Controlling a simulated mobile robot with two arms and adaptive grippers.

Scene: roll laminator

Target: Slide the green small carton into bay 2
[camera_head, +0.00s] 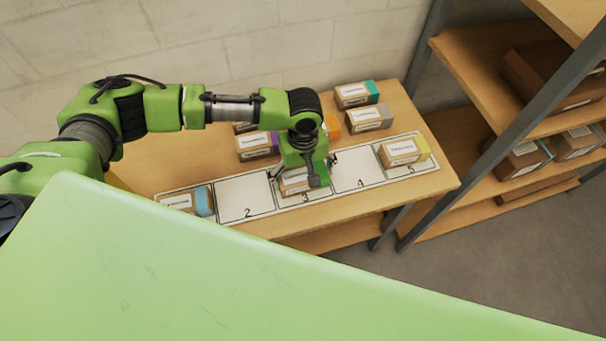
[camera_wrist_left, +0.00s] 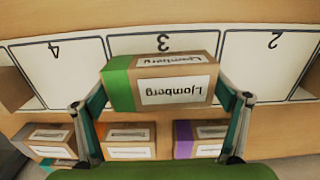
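The green small carton is a brown box with a green end and a white label. In the left wrist view the carton (camera_wrist_left: 165,82) lies between both fingers of my left gripper (camera_wrist_left: 165,98), which touch its two ends. It looks larger than the other cartons there, so it appears raised. In the head view the carton (camera_head: 293,186) shows below my left gripper (camera_head: 303,170) over bay 3, partly hidden by it. Bay 2 (camera_head: 245,198) is empty, just left of bay 3; the left wrist view shows part of bay 2 (camera_wrist_left: 262,62) at right. My right gripper is not in view.
A blue-ended carton (camera_head: 188,201) occupies bay 1; a yellow-ended carton (camera_head: 403,152) occupies bay 5. Bay 4 (camera_head: 352,172) is empty. Several cartons, including a purple-ended one (camera_head: 256,144), stand behind the bays. A shelf rack (camera_head: 478,118) stands right of the table.

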